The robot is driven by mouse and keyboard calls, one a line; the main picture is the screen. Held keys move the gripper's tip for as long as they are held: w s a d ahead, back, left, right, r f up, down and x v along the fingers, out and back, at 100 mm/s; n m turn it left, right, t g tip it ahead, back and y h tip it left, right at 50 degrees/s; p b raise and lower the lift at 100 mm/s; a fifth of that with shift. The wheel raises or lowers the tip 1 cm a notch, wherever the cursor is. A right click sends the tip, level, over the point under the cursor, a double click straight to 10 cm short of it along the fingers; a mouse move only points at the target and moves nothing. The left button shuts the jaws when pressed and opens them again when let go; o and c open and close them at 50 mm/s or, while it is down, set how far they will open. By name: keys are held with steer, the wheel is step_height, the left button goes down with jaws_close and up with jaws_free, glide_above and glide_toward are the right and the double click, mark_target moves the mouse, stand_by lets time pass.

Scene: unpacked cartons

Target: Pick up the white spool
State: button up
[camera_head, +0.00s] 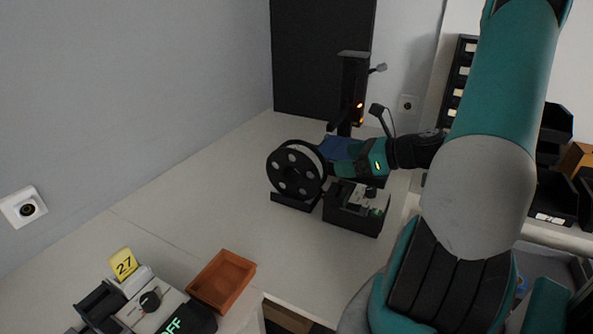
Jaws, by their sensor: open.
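A spool (296,171) stands upright on a dark base on the table, in the middle of the head view. Its near face is black with round holes, and a white band shows along its rim. My gripper (337,168) comes in from the right, just beside the spool's right edge. It is open, and its fingertips are small and dark here. I cannot tell whether they touch the spool.
A black bin (355,212) with small parts sits just right of the spool. A dark upright device (351,90) stands behind. A brown tray (222,279) and a yellow "27" tag (123,263) are at front left. The table left of the spool is clear.

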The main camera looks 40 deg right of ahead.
mark_target(314, 161)
steer(key=p+x, duration=0.2)
steer(key=x, duration=0.9)
steer(key=shift+w, duration=0.35)
steer(key=shift+c, duration=0.2)
steer(key=c, duration=1.3)
steer(key=shift+r, duration=0.1)
step_height(314, 161, up, 18)
steer(key=shift+f, duration=0.1)
